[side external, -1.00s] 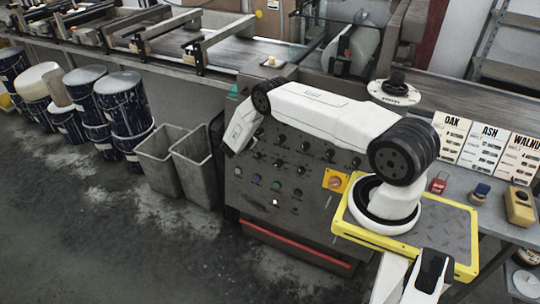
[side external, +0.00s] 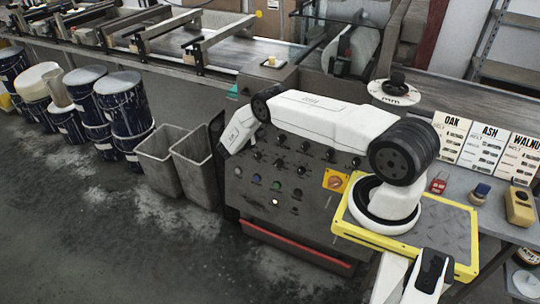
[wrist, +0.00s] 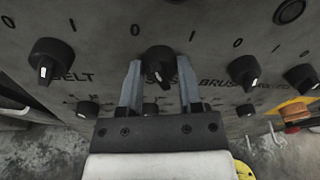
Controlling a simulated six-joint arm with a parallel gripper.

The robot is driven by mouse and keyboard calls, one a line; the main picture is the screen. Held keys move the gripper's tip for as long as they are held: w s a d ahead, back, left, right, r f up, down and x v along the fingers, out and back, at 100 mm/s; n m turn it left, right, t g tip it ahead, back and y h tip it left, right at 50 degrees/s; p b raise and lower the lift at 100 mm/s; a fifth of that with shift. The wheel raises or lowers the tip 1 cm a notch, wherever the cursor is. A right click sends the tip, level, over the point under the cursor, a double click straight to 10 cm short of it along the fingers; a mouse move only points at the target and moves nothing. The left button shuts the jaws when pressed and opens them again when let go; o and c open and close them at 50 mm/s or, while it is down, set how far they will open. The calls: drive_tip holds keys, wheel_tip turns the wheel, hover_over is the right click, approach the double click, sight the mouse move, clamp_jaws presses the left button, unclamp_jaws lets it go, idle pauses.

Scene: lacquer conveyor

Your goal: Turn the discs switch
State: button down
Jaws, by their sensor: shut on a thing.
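The discs switch (wrist: 158,60) is a black rotary knob in the middle of the wrist view, between the belt knob (wrist: 50,60) and the brush knob (wrist: 243,70). Its label is partly hidden behind my gripper's fingers. A 0 stands at its upper left and a 1 at its upper right. Its white pointer mark faces down, tilted slightly right. My gripper (wrist: 158,84) has one finger on each side of this knob and is shut on it. In the side view my wrist reaches to the upper left of the control panel (side external: 310,190); the fingertips are hidden there.
Several smaller knobs sit in a row below, partly behind my gripper. A yellow plate with a red-orange switch (side external: 335,181) is at the panel's right. Grey bins (side external: 195,165) stand left of the panel. Wood cards (side external: 485,148) stand on the right bench.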

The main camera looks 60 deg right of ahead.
idle(0.4)
drive_tip(key=shift+c, duration=1.4)
unclamp_jaws()
drive_tip(key=v, duration=0.8)
drive_tip(key=shift+r, duration=0.1)
